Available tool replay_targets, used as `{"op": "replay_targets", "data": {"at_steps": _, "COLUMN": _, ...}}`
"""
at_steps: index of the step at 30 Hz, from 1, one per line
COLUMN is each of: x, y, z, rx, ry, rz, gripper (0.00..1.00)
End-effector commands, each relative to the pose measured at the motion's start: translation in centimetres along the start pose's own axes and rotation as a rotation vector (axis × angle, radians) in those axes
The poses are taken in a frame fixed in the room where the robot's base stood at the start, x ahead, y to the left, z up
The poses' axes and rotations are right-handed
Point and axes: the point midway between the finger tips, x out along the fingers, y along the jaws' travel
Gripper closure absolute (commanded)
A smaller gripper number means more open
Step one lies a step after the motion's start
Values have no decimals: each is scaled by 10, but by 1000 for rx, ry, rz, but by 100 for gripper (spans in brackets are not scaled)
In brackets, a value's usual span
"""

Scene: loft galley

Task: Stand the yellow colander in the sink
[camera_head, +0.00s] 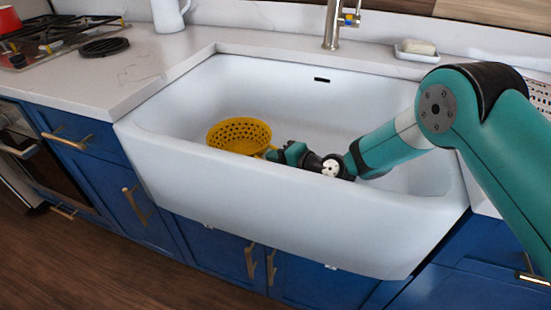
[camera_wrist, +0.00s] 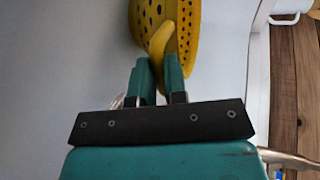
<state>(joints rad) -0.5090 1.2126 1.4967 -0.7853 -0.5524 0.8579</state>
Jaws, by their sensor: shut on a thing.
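The yellow colander (camera_head: 239,136), round with many holes, is inside the white sink (camera_head: 290,224), left of its middle. Its opening faces up. Its lower part is hidden behind the sink's front wall, so I cannot tell whether it touches the bottom. My gripper (camera_head: 280,153) reaches into the sink from the right, at the colander's right side. In the wrist view the two fingers (camera_wrist: 158,78) are closed on the colander's yellow handle (camera_wrist: 160,40), and part of the holed bowl (camera_wrist: 183,20) shows beyond them.
The sink's front wall stands close in front of my gripper. A faucet (camera_head: 332,25) rises behind the sink. A soap dish (camera_head: 416,51) stands at the back right. A gas hob (camera_head: 50,40) and a white jug (camera_head: 169,15) are at the left. The sink's back is clear.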

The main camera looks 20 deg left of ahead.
Motion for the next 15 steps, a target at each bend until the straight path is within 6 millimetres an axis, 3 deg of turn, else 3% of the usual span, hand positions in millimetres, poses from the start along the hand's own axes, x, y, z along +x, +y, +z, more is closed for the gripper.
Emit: {"op": "replay_targets", "data": {"at_steps": 15, "x": 3, "y": 13, "z": 0, "rx": 1, "ry": -1, "rz": 8, "gripper": 100}}
